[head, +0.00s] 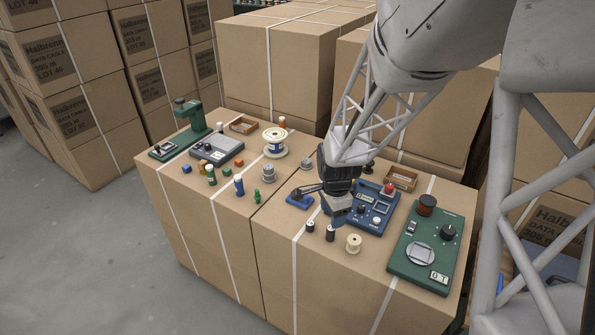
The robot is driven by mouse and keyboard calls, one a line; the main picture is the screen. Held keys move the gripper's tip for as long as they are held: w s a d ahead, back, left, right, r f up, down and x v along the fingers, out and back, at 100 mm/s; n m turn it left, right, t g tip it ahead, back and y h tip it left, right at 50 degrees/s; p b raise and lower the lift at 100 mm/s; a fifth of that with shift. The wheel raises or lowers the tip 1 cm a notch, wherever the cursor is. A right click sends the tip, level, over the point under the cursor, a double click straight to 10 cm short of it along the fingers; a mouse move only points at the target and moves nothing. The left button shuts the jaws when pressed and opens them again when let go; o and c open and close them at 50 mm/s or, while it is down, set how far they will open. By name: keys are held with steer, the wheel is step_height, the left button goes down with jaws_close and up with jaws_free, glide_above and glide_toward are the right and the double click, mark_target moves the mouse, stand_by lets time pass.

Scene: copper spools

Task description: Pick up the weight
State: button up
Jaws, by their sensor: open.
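A silver-grey stepped metal piece (268,173), which looks like a weight, stands upright on the cardboard box top near the middle. A smaller grey metal piece (306,164) stands to its right, further back; I cannot tell which of the two is the weight. My gripper (339,217) points down over the right half of the box top, to the right of both pieces and apart from them. It is open, with nothing seen held in it. Its fingertips are small and partly merge with the blue device behind.
Two dark cylinders (320,230) and a cream spool (353,243) stand close to my gripper. A blue device (376,206) and a green device (427,250) lie to the right. A copper-wound white spool (274,142) and small coloured pieces (227,171) are at the left.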

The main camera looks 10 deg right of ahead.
mark_target(330, 233)
steer(key=shift+w+d+f+m, duration=0.15)
steer(key=shift+w+f+m, duration=0.15)
steer(key=shift+f, duration=0.4)
steer(key=shift+w+d+f+m, duration=0.15)
steer(key=shift+w+f+m, duration=0.15)
steer(key=shift+f, duration=0.35)
steer(key=shift+f, duration=1.25)
steer(key=shift+f, duration=2.6)
jaws_close()
